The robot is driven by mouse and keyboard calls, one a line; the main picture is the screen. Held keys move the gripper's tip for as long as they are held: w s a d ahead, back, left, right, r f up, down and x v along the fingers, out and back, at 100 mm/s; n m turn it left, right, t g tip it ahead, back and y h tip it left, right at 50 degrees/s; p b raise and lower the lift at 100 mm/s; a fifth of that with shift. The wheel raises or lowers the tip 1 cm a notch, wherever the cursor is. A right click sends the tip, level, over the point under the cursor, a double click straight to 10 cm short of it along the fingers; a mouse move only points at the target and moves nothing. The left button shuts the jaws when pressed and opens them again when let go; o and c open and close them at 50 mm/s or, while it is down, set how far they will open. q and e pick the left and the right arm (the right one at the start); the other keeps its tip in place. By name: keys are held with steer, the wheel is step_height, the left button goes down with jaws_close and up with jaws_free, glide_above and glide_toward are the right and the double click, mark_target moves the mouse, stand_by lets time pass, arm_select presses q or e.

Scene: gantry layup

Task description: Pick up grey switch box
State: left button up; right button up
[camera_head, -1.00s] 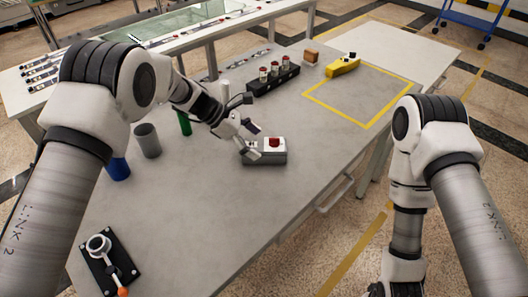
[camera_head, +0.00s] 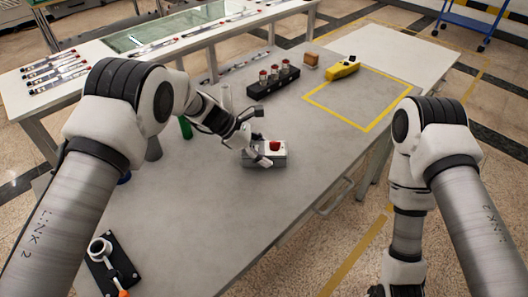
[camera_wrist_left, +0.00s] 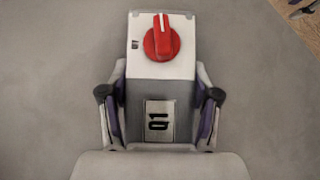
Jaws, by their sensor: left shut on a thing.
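The grey switch box (camera_head: 279,158) has a white top and a red knob. It sits on the grey table right of the middle of my left arm's reach. In the left wrist view the box (camera_wrist_left: 187,92) stands between the fingers, with its white top, red rotary knob and a "01" label in sight. My left gripper (camera_head: 260,152) is shut on the box; in the left wrist view the gripper (camera_wrist_left: 160,118) has a finger against each side. It cannot be told whether the box is clear of the table. My right gripper is not in view.
A black fixture (camera_head: 112,262) lies at the front left. Cups stand behind my left arm.

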mark_target(270, 146)
arm_select(q)
steer(key=r+p, duration=0.3)
steer(key=r, duration=0.1)
steer(key=shift+s+r+p, duration=0.1)
steer(key=shift+s+p, duration=0.1)
steer(key=shift+p, duration=0.15)
steer(key=s+p, duration=0.2)
steer(key=s, duration=0.4)
steer(key=shift+s+r+p, duration=0.15)
steer(key=shift+p, duration=0.15)
steer(key=s, duration=0.8)
steer(key=shift+s+r+p, duration=0.2)
steer(key=shift+p, duration=0.2)
steer(key=shift+s, duration=0.45)
